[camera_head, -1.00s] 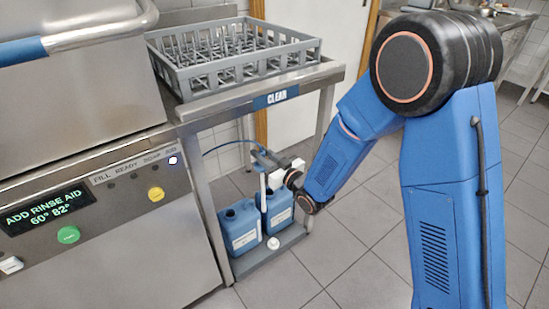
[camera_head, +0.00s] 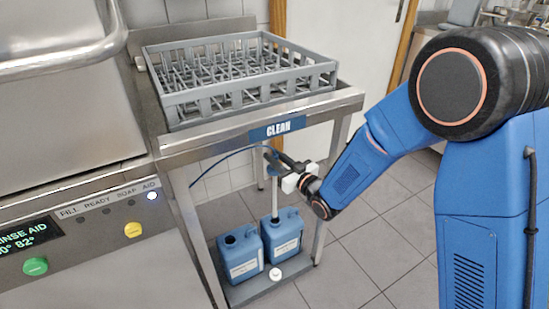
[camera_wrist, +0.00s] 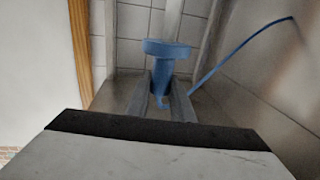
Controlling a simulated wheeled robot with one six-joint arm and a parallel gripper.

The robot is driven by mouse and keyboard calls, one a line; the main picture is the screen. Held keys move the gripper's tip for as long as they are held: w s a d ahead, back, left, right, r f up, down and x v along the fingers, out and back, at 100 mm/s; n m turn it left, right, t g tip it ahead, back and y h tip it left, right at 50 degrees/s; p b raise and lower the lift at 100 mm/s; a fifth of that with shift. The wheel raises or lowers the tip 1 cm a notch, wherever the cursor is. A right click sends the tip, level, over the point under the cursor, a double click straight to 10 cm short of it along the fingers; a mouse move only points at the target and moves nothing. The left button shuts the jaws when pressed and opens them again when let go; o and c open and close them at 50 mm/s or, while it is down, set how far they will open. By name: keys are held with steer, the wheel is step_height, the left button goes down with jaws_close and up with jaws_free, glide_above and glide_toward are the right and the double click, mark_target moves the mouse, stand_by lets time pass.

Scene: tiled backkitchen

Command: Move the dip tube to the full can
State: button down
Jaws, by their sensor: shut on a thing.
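My gripper (camera_head: 282,171) is shut on the blue head of the dip tube (camera_wrist: 168,65), which shows between the fingers in the wrist view. In the head view the pale dip tube (camera_head: 276,195) hangs upright below the gripper, with its lower end at the mouth of the right blue can (camera_head: 285,238). I cannot tell how far it reaches inside. The left blue can (camera_head: 240,256) stands beside it with an open, dark mouth. Both cans have white labels; how full they are does not show. A blue hose (camera_head: 222,160) runs left from the tube's head.
The cans stand on a low shelf (camera_head: 247,293) under a steel table with a CLEAN sign (camera_head: 279,129). A white cap (camera_head: 276,274) lies in front of them. A grey rack (camera_head: 205,107) is on the table. The dishwasher (camera_head: 110,270) is left; open floor is right.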

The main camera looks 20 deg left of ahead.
mark_target(276, 211)
steer(key=shift+f, duration=13.9)
steer(key=c, duration=1.5)
jaws_free()
steer(key=shift+o, duration=0.2)
steer(key=shift+d, duration=0.1)
steer(key=v, duration=1.7)
steer(key=shift+d, duration=0.2)
